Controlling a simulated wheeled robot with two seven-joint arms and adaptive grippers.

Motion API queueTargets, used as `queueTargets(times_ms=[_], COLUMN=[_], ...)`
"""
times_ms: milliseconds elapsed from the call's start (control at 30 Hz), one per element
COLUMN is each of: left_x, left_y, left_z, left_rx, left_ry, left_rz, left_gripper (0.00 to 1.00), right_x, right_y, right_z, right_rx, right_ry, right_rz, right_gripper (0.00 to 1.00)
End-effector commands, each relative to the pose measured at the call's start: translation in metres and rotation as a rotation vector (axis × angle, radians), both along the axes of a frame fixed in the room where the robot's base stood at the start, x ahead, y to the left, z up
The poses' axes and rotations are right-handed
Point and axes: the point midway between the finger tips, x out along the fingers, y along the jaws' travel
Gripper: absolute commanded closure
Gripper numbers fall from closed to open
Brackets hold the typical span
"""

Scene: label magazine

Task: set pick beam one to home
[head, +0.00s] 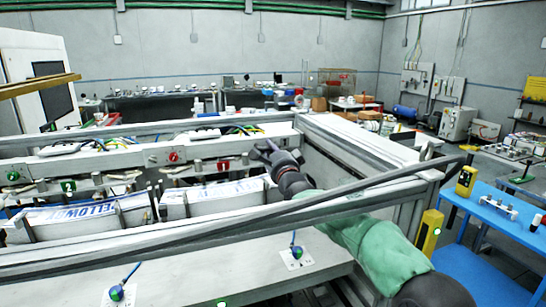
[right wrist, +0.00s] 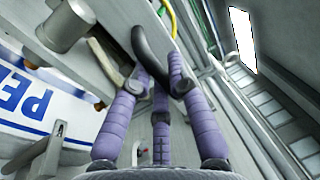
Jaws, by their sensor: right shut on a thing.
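Pick beam one (head: 190,171) carries a red number 1 plate (head: 223,166) and runs across the magazine, above white and blue label stacks. My right gripper (head: 270,151) is at the beam's right end, beside the frame corner. In the right wrist view my purple fingers (right wrist: 160,80) are closed together around a dark curved lever (right wrist: 149,48). The fingers hide where it joins the beam. A red knob (head: 173,156) sits on the rail above the beam. My left gripper is not in view.
A second beam with a green 2 plate (head: 68,186) lies to the left. A grey frame bar (head: 330,203) crosses in front of my right arm. A blue table (head: 498,212) stands at the right. Blue knobs (head: 296,252) sit on the front panel.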

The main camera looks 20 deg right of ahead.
Motion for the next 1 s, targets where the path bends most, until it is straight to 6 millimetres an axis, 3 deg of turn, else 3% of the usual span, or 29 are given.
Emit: queueTargets(times_ms=[267,300,367,767,1000], left_x=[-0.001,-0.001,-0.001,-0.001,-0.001], left_y=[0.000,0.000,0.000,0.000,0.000], left_z=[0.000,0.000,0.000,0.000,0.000], left_rx=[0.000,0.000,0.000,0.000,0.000], left_ry=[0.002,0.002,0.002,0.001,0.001], left_rz=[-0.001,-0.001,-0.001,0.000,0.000], left_gripper=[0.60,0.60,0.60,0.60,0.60], right_x=[0.000,0.000,0.000,-0.002,-0.025], right_y=[0.000,0.000,0.000,0.000,0.001], right_z=[-0.003,-0.003,-0.003,-0.004,-0.007], right_rx=[0.001,0.000,0.000,0.000,0.001], right_ry=[0.006,0.006,0.006,0.007,0.007], right_rz=[0.001,0.001,0.001,0.001,0.001], right_gripper=[1.00,0.73,0.56,0.56,0.56])
